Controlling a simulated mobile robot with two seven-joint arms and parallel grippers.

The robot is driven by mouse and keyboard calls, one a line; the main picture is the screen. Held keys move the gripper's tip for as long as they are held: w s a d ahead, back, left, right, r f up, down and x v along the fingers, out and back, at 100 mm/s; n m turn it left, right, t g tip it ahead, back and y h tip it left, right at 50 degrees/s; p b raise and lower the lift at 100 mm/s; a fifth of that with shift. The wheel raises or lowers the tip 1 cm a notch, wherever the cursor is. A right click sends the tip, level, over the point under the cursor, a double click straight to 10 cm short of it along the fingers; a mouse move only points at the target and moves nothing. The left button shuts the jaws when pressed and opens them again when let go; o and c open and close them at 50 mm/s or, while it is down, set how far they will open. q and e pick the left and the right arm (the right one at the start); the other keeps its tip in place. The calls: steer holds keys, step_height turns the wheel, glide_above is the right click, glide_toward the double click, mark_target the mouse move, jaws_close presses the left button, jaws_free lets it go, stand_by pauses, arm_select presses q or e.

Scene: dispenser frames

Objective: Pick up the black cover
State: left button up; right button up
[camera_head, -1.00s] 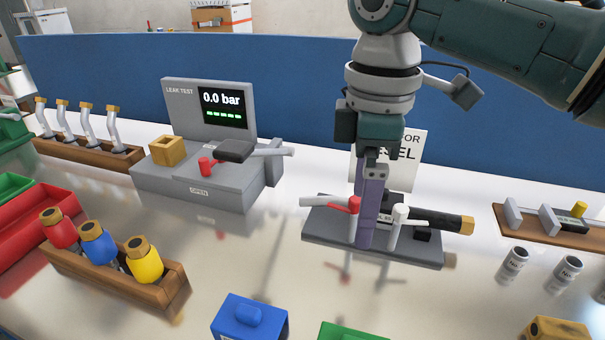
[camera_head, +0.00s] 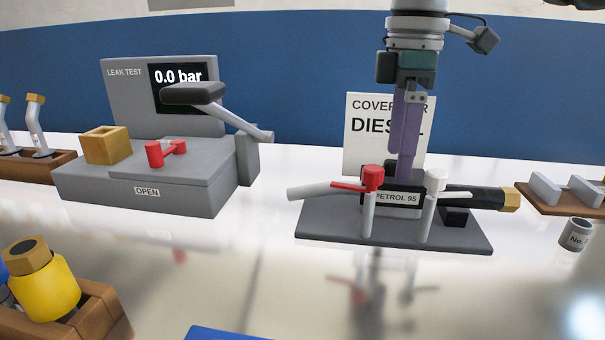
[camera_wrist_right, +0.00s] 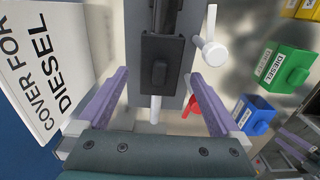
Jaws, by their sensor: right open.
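The black cover (camera_head: 411,211) sits on the grey fixture plate (camera_head: 330,224), with a white "PETROL 95" label on its front. It is partly hidden by the red-topped clamp (camera_head: 372,178) and the white-topped clamp (camera_head: 434,182). In the right wrist view the cover (camera_wrist_right: 160,50) shows from above with a raised knob, between my right gripper's two purple fingers. My right gripper (camera_head: 404,178) points down at the cover; it also shows in the wrist view (camera_wrist_right: 158,75), open, with gaps between each finger and the cover.
A "COVER FOR DIESEL" sign (camera_head: 357,148) stands behind the fixture. A leak tester (camera_head: 110,188) is at left, a wooden rack (camera_head: 100,320) at front left. Green (camera_wrist_right: 292,66) and blue (camera_wrist_right: 258,115) boxes show in the wrist view. Bare table lies before the fixture.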

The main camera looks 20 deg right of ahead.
step_height(320, 180, down, 5)
steer(key=shift+r+b, duration=0.15)
steer(key=shift+b, duration=0.15)
steer(key=shift+c, duration=0.4)
steer(key=c, duration=1.3)
steer(key=shift+r, duration=0.1)
step_height(320, 180, up, 20)
steer(key=p, duration=2)
